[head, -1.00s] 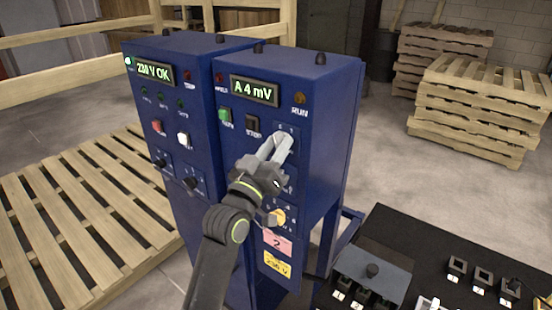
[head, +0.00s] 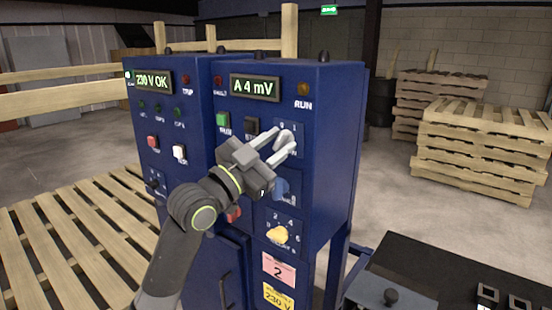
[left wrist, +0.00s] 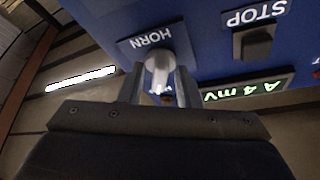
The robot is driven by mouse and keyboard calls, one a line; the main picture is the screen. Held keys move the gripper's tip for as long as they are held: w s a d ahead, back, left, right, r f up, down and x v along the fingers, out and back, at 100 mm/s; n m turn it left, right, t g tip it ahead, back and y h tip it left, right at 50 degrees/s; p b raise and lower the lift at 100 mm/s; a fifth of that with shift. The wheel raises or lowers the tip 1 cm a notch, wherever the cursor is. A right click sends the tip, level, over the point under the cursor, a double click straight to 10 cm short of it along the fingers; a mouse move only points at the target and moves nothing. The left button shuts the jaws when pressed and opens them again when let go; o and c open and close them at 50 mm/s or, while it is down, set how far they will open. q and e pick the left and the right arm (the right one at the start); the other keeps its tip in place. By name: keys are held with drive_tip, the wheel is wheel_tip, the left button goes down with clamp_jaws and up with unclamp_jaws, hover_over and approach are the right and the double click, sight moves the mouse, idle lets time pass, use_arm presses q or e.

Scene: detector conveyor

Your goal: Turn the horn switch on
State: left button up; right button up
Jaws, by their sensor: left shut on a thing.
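The horn switch (left wrist: 158,64) is a pale grey knob on the blue right-hand cabinet (head: 330,165), under the lit display reading "A 4 mV". In the left wrist view its plate reads HORN, upside down. My left gripper (head: 284,146) has its two fingers on either side of the knob and is shut on it. The fingers also show in the left wrist view (left wrist: 160,85). In the head view the fingers partly cover the knob, and I cannot tell which mark it points to. My right gripper is not in view.
A black STOP button (left wrist: 257,45) and a green button (head: 223,121) sit close to the horn switch. Below it are a blue knob (head: 281,189) and a yellow knob (head: 277,235). A black panel (head: 430,270) stands front right. Pallets (head: 485,150) are stacked behind.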

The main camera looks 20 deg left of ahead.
use_arm(q)
drive_tip(key=shift+f+m, duration=0.1)
drive_tip(key=shift+m, duration=0.3)
drive_tip(key=shift+b, duration=0.3)
drive_tip(key=o, duration=0.6)
drive_tip(key=shift+s+a+f, duration=0.15)
drive_tip(key=shift+s+a, duration=0.2)
drive_tip(key=shift+s, duration=0.05)
drive_tip(key=p+v, duration=0.2)
drive_tip(key=v, duration=1.4)
drive_tip(key=shift+s+a, duration=0.1)
drive_tip(key=shift+a, duration=0.05)
